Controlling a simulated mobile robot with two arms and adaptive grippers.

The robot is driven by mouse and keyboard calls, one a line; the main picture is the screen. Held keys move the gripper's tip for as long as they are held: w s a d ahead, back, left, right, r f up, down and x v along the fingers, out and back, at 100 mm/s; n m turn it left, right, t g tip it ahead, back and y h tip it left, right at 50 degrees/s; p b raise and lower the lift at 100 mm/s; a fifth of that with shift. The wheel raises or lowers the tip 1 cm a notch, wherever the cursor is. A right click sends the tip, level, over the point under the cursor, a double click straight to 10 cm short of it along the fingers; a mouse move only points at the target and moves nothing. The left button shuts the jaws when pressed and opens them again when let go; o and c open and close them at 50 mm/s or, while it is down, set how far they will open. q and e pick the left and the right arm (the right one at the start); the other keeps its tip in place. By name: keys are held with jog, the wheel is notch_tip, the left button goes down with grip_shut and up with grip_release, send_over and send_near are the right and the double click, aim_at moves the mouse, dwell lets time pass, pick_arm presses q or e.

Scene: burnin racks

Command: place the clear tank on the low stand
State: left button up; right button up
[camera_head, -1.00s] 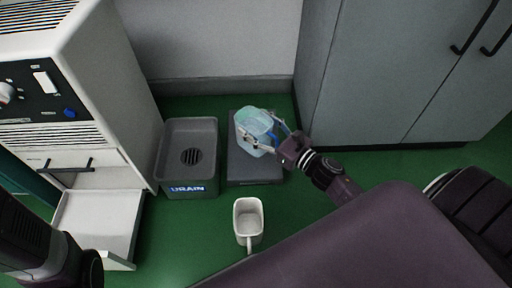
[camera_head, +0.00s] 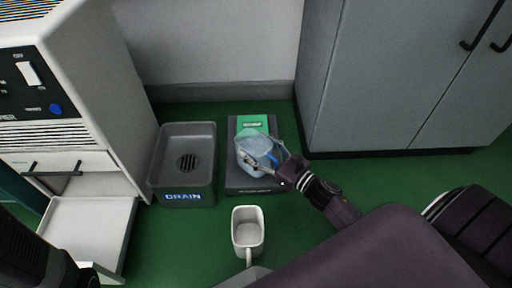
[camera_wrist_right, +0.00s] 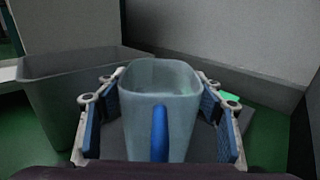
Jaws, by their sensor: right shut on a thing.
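The clear tank (camera_head: 254,161) is a see-through, bluish tub with a blue handle. My right gripper (camera_head: 259,148) is shut on it, and in the right wrist view the tank (camera_wrist_right: 160,85) stands upright between the blue-padded fingers. In the head view the tank is over the front half of the low stand (camera_head: 240,186), a flat dark grey platform with a green patch (camera_head: 252,123) at its back. I cannot tell whether the tank's bottom touches the stand. My left arm shows at the lower left, but its gripper is out of the picture.
A grey drain bin (camera_head: 183,197) stands just left of the stand. A white jug (camera_head: 248,232) stands on the green floor in front. A white cabinet with an open drawer (camera_head: 85,225) is at the left. A grey cupboard (camera_head: 375,80) is at the right.

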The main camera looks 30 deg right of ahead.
jog(key=shift+r, duration=0.1)
jog(key=o, duration=2.1)
jog(key=shift+f, duration=0.2)
jog(key=shift+r, duration=0.1)
jog(key=p+v, duration=0.4)
jog(key=v, duration=0.8)
